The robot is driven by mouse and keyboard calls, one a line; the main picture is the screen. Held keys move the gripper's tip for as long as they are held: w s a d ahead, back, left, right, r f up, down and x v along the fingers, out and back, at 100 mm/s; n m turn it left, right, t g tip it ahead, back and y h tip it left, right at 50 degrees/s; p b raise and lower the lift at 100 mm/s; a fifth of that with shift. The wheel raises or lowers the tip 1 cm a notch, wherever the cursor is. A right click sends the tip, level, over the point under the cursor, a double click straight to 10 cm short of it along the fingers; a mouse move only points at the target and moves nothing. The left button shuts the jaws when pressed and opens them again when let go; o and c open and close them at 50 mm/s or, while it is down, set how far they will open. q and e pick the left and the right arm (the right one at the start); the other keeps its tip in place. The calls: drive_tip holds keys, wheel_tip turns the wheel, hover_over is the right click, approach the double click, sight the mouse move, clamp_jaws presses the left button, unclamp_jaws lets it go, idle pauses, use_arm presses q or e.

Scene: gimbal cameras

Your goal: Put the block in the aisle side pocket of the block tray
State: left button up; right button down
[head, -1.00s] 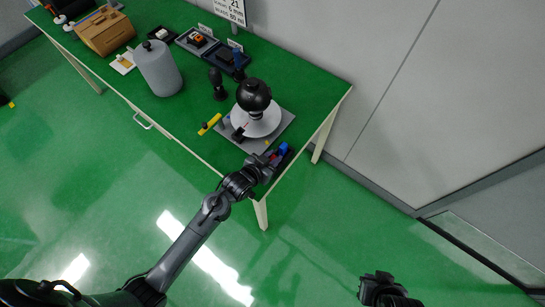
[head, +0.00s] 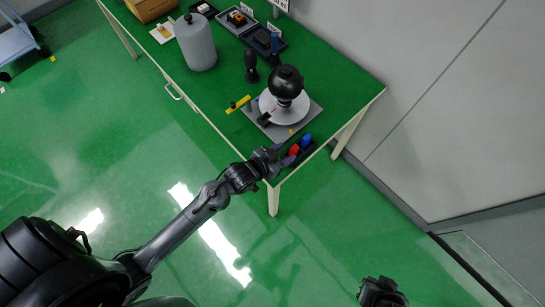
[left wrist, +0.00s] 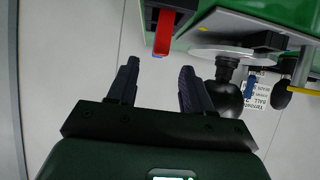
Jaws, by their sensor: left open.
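A dark tray (head: 309,152) sits at the near right corner of the green table. A red block (head: 293,150) and a blue block (head: 307,140) show at it, side by side. My left gripper (head: 283,155) is open and empty at the table edge, just short of the red block. In the left wrist view the red block (left wrist: 163,34) stands beyond the open fingertips (left wrist: 159,66), apart from them, with a sliver of blue at its end. The tray's pockets are mostly hidden. My right gripper (head: 381,292) is at the bottom, far from the table, its fingers unclear.
A grey plate (head: 311,111) with a black ball on a white disc stands beside the tray. A yellow-handled piece (head: 238,104), a grey cylinder (head: 196,45) and other small trays (head: 265,42) are farther back. A wall is at the right. The floor in front is clear.

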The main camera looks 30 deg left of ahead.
use_arm(q)
drive_tip(key=s+a+r+g+y, duration=0.1)
drive_tip(key=s+g, duration=0.3)
drive_tip(key=s, duration=0.6)
drive_tip(key=s+a+r+n+g+y, duration=0.1)
drive_tip(key=s+a+r+g+y, duration=0.1)
drive_tip(key=s, duration=0.8)
wheel_tip(320, 180, up, 3)
drive_tip(key=shift+s+a+f+g, duration=0.15)
drive_tip(key=shift+s+a+g, duration=0.15)
drive_tip(key=shift+a+g, duration=0.65)
drive_tip(key=shift+d+p, duration=0.15)
drive_tip(key=shift+p, duration=0.2)
wheel_tip(320, 180, up, 23)
drive_tip(key=p, duration=2.3)
drive_tip(key=shift+r, duration=0.2)
